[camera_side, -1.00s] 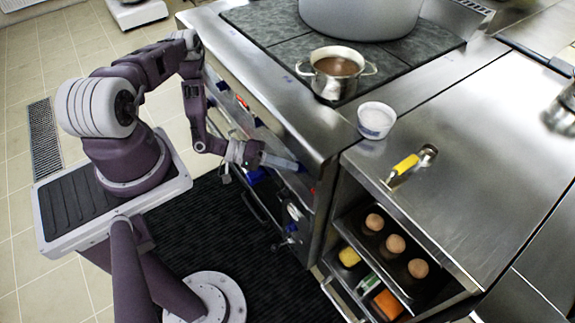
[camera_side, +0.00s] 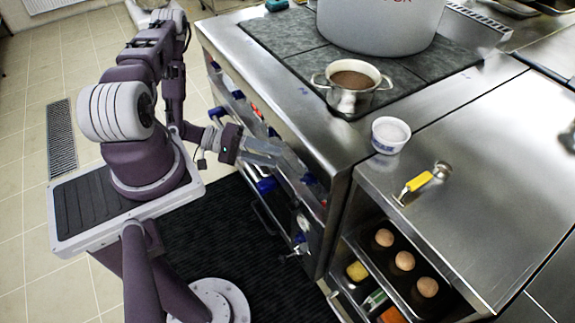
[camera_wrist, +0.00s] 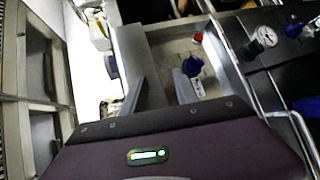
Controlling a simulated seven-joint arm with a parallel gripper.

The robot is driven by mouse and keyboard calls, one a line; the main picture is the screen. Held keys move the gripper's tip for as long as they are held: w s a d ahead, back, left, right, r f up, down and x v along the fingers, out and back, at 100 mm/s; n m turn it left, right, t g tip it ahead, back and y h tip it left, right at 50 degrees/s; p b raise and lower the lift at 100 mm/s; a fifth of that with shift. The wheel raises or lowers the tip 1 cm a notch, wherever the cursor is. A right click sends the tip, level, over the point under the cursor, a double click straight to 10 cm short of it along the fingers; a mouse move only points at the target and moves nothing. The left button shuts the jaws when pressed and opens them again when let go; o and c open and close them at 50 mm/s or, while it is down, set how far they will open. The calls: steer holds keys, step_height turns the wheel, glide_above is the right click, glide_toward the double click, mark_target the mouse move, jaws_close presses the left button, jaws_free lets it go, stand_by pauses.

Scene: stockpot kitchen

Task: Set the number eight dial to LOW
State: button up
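The front panel of the stove (camera_side: 325,208) carries several blue and red dials. I cannot read a number eight in either view. In the wrist view a blue dial (camera_wrist: 193,66) with a small white label below it sits just right of my right finger. A red dial (camera_wrist: 198,37) is farther up on the same steel panel. In the side view a blue dial (camera_side: 266,186) shows below my gripper (camera_side: 277,153). My gripper's two fingers are apart and empty in the wrist view (camera_wrist: 158,76); the blue dial is not between them. Dial settings are too small to read.
A round gauge (camera_wrist: 266,38) and a handle rail (camera_wrist: 300,135) lie right of the dials in the wrist view. Above the panel, a small pot (camera_side: 350,88) and a large stockpot (camera_side: 385,22) stand on the cooktop. A white bowl (camera_side: 390,135) stands near the counter edge.

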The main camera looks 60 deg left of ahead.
mark_target(304, 180)
steer(key=o, duration=0.4)
steer(key=d+f+n, duration=0.1)
steer(key=n, duration=0.4)
steer(key=w+d+f+n+t+y, duration=0.1)
steer(key=f+n, duration=0.1)
steer(key=n, duration=0.4)
steer(key=d+f+n+t+y, duration=0.1)
steer(key=f+n, duration=0.1)
steer(key=n, duration=0.4)
steer(key=shift+w+f, duration=0.1)
steer(key=shift+w, duration=0.2)
steer(key=w+f+n+y, duration=0.1)
steer(key=w+f+n, duration=0.1)
steer(key=n, duration=0.3)
steer(key=w+d+f+n+t+y, duration=0.1)
steer(key=w+n+y, duration=0.1)
steer(key=n, duration=0.3)
steer(key=w+d+f+n+y, duration=0.1)
steer(key=w+f+n, duration=0.1)
steer(key=n, duration=0.4)
steer(key=shift+w+f+y, duration=0.2)
steer(key=shift+f+y, duration=0.1)
steer(key=shift+y, duration=0.1)
steer(key=shift+c, duration=0.3)
jaws_close()
